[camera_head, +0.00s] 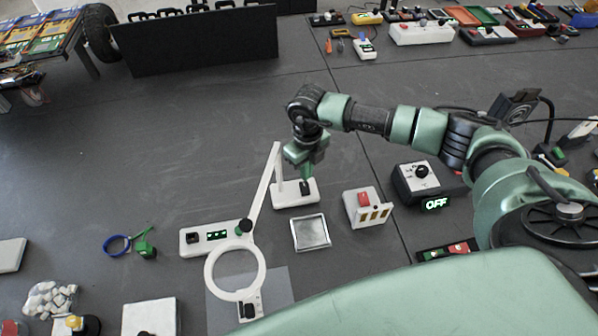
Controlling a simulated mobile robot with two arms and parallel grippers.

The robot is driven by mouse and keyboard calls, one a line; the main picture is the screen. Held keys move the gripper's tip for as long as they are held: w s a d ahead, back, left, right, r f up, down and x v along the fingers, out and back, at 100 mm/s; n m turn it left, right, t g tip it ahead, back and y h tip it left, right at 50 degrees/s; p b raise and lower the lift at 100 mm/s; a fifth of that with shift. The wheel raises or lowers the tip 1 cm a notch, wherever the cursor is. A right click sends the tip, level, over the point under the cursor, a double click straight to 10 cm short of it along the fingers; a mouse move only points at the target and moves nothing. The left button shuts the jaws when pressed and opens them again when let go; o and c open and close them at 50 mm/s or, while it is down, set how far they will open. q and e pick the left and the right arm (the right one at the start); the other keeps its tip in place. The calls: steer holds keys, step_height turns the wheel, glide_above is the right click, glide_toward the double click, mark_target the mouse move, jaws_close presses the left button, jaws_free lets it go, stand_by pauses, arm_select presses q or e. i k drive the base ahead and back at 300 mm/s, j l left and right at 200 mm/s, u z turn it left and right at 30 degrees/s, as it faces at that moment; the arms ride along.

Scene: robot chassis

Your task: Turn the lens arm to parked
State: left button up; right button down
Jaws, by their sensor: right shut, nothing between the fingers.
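The lens arm (264,185) is a slim white bar. It slopes from the top of a thin white post down to a black knob and a round white lens ring (209,272). The ring hangs over or lies on a grey sheet (279,285); I cannot tell its height. The post rises from a white base (292,198). My right gripper (306,190) points down, shut and empty, at this base, just right of the post. Whether it touches the base is unclear. My left gripper is out of view.
A silver-grey square plate (311,232), a white box with a red switch (355,212) and a black dial box (405,190) stand nearby.

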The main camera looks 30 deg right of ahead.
mark_target(247, 225)
steer(key=k, duration=1.5)
